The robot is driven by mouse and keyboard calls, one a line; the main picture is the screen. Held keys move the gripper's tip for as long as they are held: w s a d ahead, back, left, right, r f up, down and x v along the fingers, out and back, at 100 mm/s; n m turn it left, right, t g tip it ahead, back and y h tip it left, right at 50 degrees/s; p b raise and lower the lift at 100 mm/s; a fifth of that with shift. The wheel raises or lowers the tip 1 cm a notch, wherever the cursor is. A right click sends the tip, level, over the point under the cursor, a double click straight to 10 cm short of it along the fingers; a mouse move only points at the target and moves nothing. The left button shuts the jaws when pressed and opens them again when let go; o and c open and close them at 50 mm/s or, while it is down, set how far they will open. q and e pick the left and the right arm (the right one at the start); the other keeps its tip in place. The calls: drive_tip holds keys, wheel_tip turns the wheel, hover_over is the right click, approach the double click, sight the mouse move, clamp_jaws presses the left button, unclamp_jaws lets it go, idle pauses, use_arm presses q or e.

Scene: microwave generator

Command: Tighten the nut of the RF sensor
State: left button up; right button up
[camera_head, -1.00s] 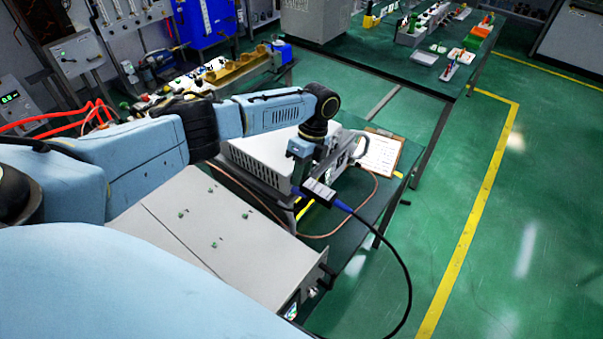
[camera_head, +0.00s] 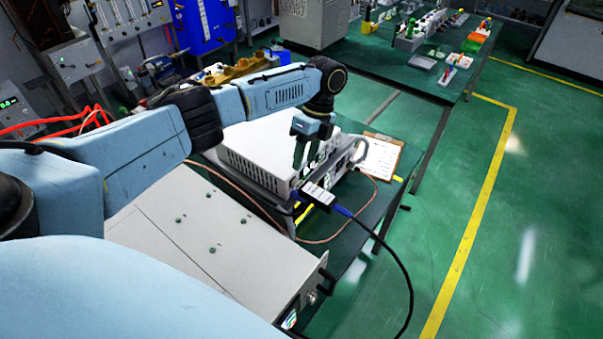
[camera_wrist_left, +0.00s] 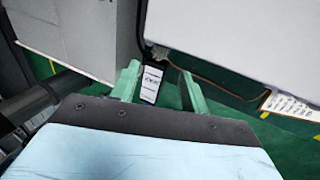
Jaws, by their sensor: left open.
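The RF sensor (camera_head: 322,196) is a small black body with a white label and blue ends. It sits at the front right of a white instrument (camera_head: 262,150), and a black cable hangs from its near end. My left gripper (camera_head: 304,158) is open and empty, just above and behind the sensor. In the left wrist view the gripper (camera_wrist_left: 158,77) has its green fingers spread, with the sensor (camera_wrist_left: 151,86) showing between them, nearer the left finger and farther off. The nut is too small to make out. My right gripper is not in view.
A grey box (camera_head: 215,235) stands in front of the instrument. A thin copper-coloured cable (camera_head: 345,225) loops on the green bench. A clipboard (camera_head: 380,157) lies to the right. The floor to the right is clear.

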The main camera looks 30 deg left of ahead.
use_arm(q)
drive_tip(key=b+v, duration=0.1)
drive_tip(key=v, duration=0.6)
idle(0.3)
